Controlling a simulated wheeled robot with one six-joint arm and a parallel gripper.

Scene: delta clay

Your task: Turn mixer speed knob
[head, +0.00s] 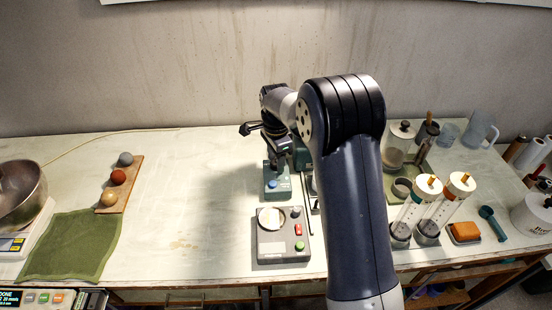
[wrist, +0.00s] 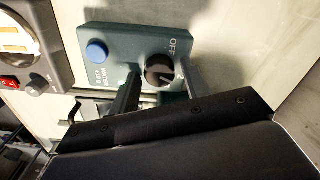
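The mixer's teal control box (wrist: 120,45) shows in the wrist view, with a round blue button (wrist: 96,51) and a black speed knob (wrist: 159,70) with a pointer mark. The word OFF is printed beside the knob. My gripper (wrist: 162,84) is open, one finger on each side of the knob, with a small gap showing on both sides. I cannot tell how far down along the knob the fingertips reach. In the head view the teal box (head: 276,190) stands mid-table under my gripper (head: 275,160), which hides the knob there.
A grey device (head: 283,246) with a round plate and a red switch sits in front of the box. Two clear cylinders (head: 432,208) stand right of my arm. A green cloth (head: 70,247) and a board with three balls (head: 119,184) lie left. The table's left middle is clear.

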